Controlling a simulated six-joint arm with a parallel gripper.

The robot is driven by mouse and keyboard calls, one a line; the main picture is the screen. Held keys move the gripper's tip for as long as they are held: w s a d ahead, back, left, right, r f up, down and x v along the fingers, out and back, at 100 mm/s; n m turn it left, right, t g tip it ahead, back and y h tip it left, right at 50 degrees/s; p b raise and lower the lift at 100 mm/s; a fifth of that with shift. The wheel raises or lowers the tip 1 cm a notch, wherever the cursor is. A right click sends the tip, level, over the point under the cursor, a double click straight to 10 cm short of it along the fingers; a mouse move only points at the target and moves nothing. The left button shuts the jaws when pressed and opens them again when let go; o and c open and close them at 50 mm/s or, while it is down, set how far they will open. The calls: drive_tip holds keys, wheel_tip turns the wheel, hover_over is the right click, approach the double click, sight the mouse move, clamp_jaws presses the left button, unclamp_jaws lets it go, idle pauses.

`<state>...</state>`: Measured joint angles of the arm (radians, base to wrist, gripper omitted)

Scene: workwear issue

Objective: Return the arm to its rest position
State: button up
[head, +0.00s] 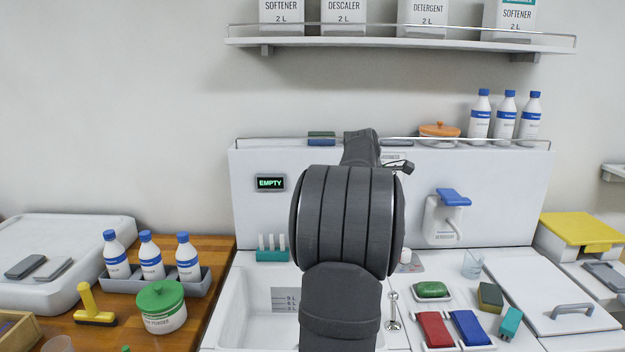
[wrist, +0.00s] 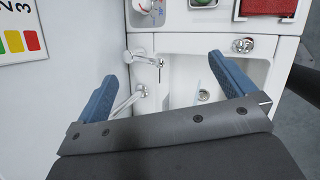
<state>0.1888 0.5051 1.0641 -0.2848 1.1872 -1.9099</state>
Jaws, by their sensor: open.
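My arm rises in the middle of the head view in front of the white sink (head: 240,308), and its bulky dark joint hides part of the sink and the back panel. My gripper's fingers are hidden or not clear there. In the wrist view my gripper (wrist: 160,68) is open, with two blue fingers wide apart and nothing between them. Below and beyond the fingers lie the white sink (wrist: 182,120) and the metal tap fittings (wrist: 145,60), apart from the fingers as far as I can tell.

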drive_tip(key=a+r+n, duration=0.1)
drive_tip(key=a, duration=0.3)
drive_tip(key=a+r+t, duration=0.1)
drive_tip(key=a, duration=0.4)
drive_tip(key=a+r+n+y, duration=0.1)
drive_tip(key=a, duration=0.4)
drive_tip(key=shift+s+r+n+t, duration=0.2)
drive_tip(key=shift+r+n+t, duration=0.1)
drive_tip(key=shift+s+a+r, duration=0.1)
drive_tip(key=shift+a+r, duration=0.05)
drive_tip(key=shift+a, duration=0.7)
drive_tip(key=s+d+f+m+t+y, duration=0.1)
drive_tip(key=s+d+f+m+t, duration=0.15)
drive_tip(key=d+m, duration=0.7)
drive_tip(key=s+d+f+m+t+y, duration=0.25)
drive_tip(key=d+m, duration=0.25)
drive_tip(key=m, duration=0.9)
drive_tip(key=w+f+g, duration=0.1)
drive_tip(key=w+f, duration=0.5)
drive_tip(key=f, duration=0.1)
drive_tip(key=shift+w+h, duration=0.25)
drive_tip(key=shift+h, duration=0.2)
